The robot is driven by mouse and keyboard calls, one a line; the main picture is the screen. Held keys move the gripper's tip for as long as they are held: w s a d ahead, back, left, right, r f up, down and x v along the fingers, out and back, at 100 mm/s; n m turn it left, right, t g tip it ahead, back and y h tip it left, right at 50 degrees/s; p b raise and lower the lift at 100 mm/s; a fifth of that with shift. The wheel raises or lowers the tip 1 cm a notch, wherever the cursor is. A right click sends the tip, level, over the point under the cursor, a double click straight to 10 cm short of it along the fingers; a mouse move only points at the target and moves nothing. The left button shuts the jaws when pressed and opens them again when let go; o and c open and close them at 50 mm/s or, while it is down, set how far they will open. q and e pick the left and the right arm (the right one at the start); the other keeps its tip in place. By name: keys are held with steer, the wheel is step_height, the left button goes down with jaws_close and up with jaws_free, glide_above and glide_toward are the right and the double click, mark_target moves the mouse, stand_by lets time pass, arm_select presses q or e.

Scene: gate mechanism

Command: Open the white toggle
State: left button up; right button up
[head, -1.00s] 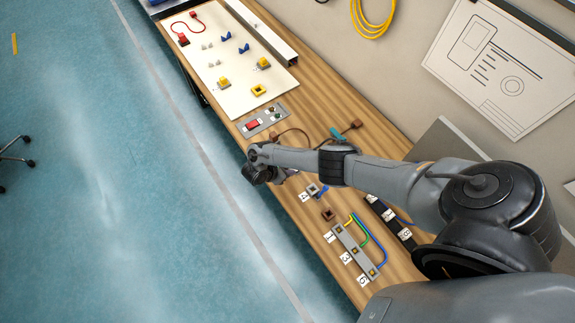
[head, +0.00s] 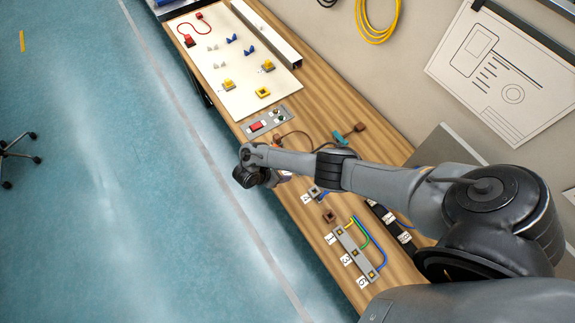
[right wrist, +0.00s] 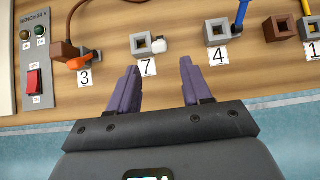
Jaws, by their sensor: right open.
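The white toggle (right wrist: 160,46) is a small white piece on the right side of a grey square block (right wrist: 142,45) above the label 7 in the right wrist view. My right gripper (right wrist: 158,70) is open and empty. Its two purple fingers point toward the toggle and stand on either side of label 7, short of the block. In the head view the right wrist (head: 252,172) is over the table's front edge, and the arm hides the toggle. My left gripper is in neither view.
Left of the block is an orange-handled part (right wrist: 80,62) at label 3. Right is a grey block with a blue lever (right wrist: 219,30) at label 4, then a brown block (right wrist: 280,28). A red-switch panel (right wrist: 36,65) stands far left.

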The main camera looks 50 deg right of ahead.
steer(key=shift+p+v, duration=0.65)
steer(key=shift+v, duration=1.9)
